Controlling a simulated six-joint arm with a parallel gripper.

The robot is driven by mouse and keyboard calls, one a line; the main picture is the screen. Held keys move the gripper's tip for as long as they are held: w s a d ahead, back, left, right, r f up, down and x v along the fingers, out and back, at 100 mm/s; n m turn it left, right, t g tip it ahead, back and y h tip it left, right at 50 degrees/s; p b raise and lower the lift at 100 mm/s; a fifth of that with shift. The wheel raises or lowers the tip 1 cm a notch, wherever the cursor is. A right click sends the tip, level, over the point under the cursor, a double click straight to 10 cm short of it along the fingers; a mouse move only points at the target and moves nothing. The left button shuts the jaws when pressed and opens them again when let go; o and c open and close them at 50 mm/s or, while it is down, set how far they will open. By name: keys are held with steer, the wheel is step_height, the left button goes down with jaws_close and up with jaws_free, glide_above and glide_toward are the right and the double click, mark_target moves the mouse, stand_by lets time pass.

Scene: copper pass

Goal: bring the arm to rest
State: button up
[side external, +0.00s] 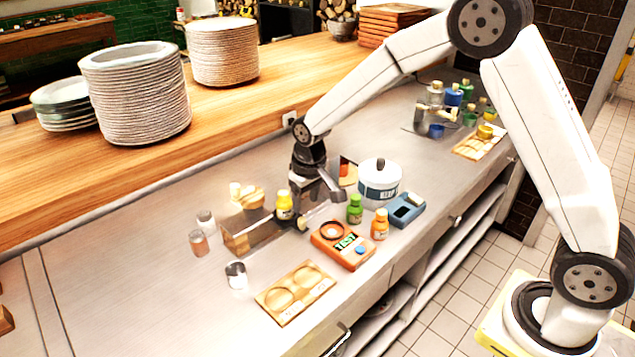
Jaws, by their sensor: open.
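My gripper (312,206) is low over the steel counter (130,255), near its middle, with its dark jaws apart. A small yellow bottle (284,205) stands beside the left jaw; I cannot tell whether they touch. A pale small piece shows near the jaw tips, too small to make out. A green bottle (355,209) and an orange bottle (380,224) stand to the right of the gripper. An orange device with a display and a dark ring (343,245) lies in front of it.
A white pot (379,180) and a blue device (405,210) stand right of the gripper. A wooden holder (247,232), small jars (199,243) and a round-welled wooden board (294,291) are left and in front. Plate stacks (135,95) stand on the raised wooden shelf. The counter's left is clear.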

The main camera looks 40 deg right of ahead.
steer(key=s+d+r, duration=0.1)
steer(key=s+d, duration=0.1)
steer(key=s, duration=0.8)
steer(key=s+d+r+t, duration=0.1)
steer(key=s+d, duration=0.1)
steer(key=s, duration=0.8)
steer(key=shift+s+r, duration=0.25)
steer(key=shift+r, duration=0.05)
